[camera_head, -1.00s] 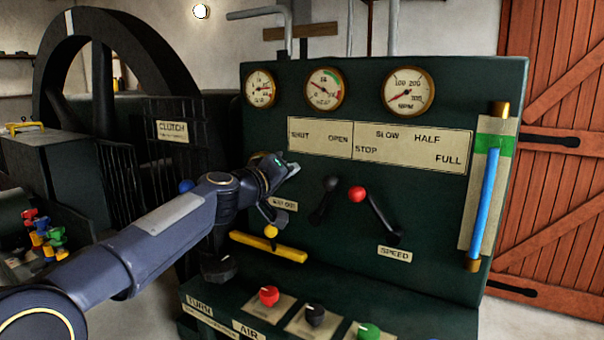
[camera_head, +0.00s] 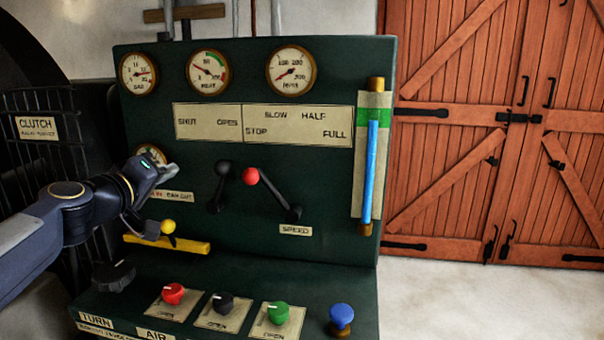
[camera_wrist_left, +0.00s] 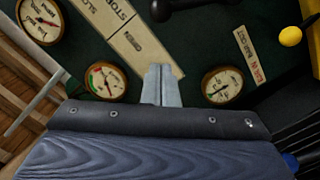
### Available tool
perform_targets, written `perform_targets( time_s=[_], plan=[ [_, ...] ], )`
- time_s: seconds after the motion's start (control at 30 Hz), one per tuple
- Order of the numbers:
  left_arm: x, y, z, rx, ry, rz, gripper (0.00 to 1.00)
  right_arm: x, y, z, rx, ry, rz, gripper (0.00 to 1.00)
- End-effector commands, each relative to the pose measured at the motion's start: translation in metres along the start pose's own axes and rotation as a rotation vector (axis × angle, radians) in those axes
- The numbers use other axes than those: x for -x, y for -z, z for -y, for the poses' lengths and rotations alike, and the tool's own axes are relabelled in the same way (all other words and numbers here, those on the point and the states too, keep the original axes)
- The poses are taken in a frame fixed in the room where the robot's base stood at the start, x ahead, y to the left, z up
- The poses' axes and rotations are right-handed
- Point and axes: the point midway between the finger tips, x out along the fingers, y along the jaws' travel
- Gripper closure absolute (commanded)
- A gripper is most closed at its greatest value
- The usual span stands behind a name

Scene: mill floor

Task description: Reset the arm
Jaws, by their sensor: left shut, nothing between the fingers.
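My left gripper (camera_head: 167,172) is shut and empty in front of the left part of the green control panel (camera_head: 340,70). In the left wrist view its closed fingers (camera_wrist_left: 161,85) point at the panel, between two round gauges. In the head view the gripper partly covers a small gauge (camera_head: 150,154). A yellow knob (camera_head: 168,226) and a yellow bar (camera_head: 190,246) are just below it. A black-knobbed lever (camera_head: 221,182) and a red-knobbed lever (camera_head: 250,176) stand to its right. My right gripper is not in view.
Red, black, green and blue knobs (camera_head: 341,316) stand on the lower ledge. Three gauges (camera_head: 291,70) line the panel top, and a blue sight tube (camera_head: 373,170) is at its right. Wooden doors (camera_head: 480,120) and clear floor (camera_head: 480,300) are at the right.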

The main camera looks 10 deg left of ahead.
Motion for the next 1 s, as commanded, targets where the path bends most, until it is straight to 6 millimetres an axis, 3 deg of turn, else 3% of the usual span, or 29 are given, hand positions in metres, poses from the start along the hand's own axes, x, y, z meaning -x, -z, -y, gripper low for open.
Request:
perform_targets(
  time_s=[0.17, 0.3, 0.4, 0.5, 0.83, 0.87, 0.9, 1.0],
  plan=[
    [0.06, -0.085, 0.005, -0.076, 0.021, 0.226, 1.0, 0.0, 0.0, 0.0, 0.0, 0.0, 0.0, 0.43],
    [0.122, -0.17, 0.027, -0.146, 0.08, 0.449, 1.0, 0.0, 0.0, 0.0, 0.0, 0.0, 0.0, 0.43],
    [0.162, -0.221, 0.047, -0.188, 0.134, 0.58, 1.0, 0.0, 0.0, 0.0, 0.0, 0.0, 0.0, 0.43],
    [0.195, -0.259, 0.066, -0.221, 0.186, 0.68, 1.0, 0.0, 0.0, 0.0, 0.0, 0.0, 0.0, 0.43],
    [0.28, -0.345, 0.122, -0.311, 0.35, 0.908, 1.0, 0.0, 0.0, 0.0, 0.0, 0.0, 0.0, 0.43],
    [0.284, -0.346, 0.122, -0.317, 0.361, 0.92, 1.0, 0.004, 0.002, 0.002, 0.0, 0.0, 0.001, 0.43],
    [0.283, -0.33, 0.106, -0.314, 0.357, 0.915, 1.0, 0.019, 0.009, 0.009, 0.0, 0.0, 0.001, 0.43],
    [0.283, -0.315, 0.09, -0.313, 0.356, 0.914, 1.0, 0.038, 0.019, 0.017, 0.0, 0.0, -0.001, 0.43]
  ],
)
